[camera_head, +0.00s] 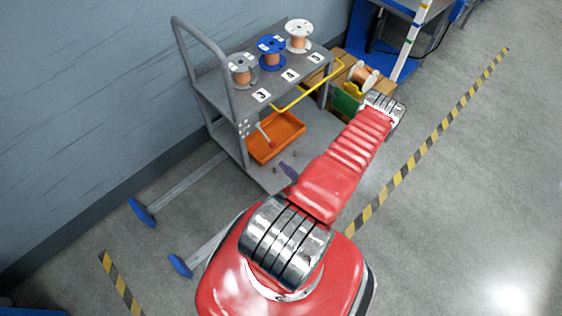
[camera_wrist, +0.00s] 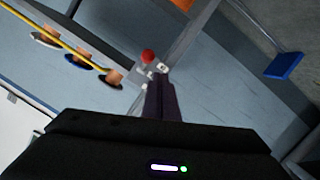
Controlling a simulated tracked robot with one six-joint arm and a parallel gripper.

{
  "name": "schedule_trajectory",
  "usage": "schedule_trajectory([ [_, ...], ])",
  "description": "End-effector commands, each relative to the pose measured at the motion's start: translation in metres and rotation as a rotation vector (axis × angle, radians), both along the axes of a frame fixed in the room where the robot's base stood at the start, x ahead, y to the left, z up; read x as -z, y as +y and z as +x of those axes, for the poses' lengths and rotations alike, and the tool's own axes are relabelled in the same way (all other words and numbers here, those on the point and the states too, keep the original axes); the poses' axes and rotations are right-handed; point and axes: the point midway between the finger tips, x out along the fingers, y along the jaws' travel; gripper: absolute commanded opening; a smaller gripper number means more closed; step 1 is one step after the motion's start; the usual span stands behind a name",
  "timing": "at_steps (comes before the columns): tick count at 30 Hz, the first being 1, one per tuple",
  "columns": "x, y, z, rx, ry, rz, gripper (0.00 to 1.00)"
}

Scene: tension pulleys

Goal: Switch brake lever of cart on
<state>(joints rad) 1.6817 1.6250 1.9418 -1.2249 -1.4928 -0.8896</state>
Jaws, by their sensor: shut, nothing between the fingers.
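The grey cart (camera_head: 222,92) stands against the wall in the head view. Its brake lever (camera_head: 271,142) is a thin rod with a red knob, sloping down and right from the cart's side post. The red knob (camera_wrist: 148,56) also shows in the wrist view, just beyond and slightly left of my fingertips. My gripper (camera_head: 284,166) is dark, shut and empty, below and right of the knob in the head view. Its closed fingers show in the wrist view (camera_wrist: 158,78). They look apart from the knob, though the exact gap is hard to tell.
An orange tray (camera_head: 290,124) sits on the cart's lower shelf behind the lever. Three spools (camera_head: 271,52) stand on the top shelf, and a yellow rail (camera_head: 309,87) runs along its edge. Blue-tipped legs (camera_head: 180,265) reach across the floor. Open floor lies right.

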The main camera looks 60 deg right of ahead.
Motion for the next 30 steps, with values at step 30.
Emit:
schedule_trajectory([
  [30, 0.009, 0.014, -0.028, -0.003, -0.001, 0.0, 0.0],
])
